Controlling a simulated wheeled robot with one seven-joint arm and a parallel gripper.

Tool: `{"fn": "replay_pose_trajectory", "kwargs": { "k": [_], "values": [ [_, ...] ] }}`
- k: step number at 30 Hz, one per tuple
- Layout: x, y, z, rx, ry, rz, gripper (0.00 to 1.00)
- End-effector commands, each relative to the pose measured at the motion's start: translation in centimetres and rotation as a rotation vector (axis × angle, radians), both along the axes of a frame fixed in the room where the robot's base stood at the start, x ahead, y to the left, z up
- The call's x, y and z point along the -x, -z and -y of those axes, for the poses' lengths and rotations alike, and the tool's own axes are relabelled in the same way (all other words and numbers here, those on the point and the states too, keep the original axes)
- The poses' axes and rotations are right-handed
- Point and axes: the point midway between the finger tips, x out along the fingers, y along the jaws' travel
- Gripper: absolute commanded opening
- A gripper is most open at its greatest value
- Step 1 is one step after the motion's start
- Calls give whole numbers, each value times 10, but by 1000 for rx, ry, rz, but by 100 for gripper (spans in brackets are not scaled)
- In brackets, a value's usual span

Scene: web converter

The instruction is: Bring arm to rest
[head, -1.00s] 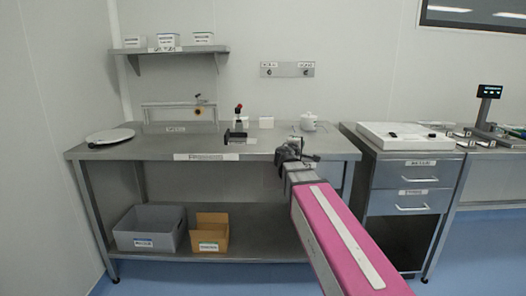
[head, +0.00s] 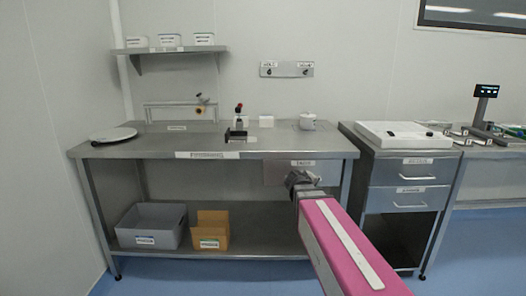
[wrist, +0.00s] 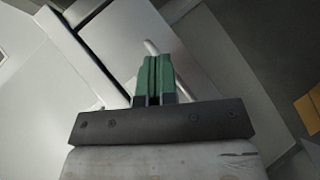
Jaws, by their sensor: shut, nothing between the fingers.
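My gripper (head: 298,178) is at the end of my pink arm in the head view. It is in front of the steel workbench (head: 205,154), near the bench's front right part and below the level of its top. In the wrist view its green fingers (wrist: 154,78) are together with nothing between them. In the head view the fingertips are small and partly hidden by the wrist.
A drawer cabinet (head: 408,172) stands right.

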Motion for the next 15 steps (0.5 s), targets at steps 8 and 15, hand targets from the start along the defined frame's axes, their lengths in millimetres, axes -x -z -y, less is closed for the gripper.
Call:
{"fn": "replay_pose_trajectory", "kwargs": {
  "k": [8,15],
  "values": [
    [101,139,9,-467,283,-302,0],
    [175,203,-14,-790,470,-529,0]
  ]
}}
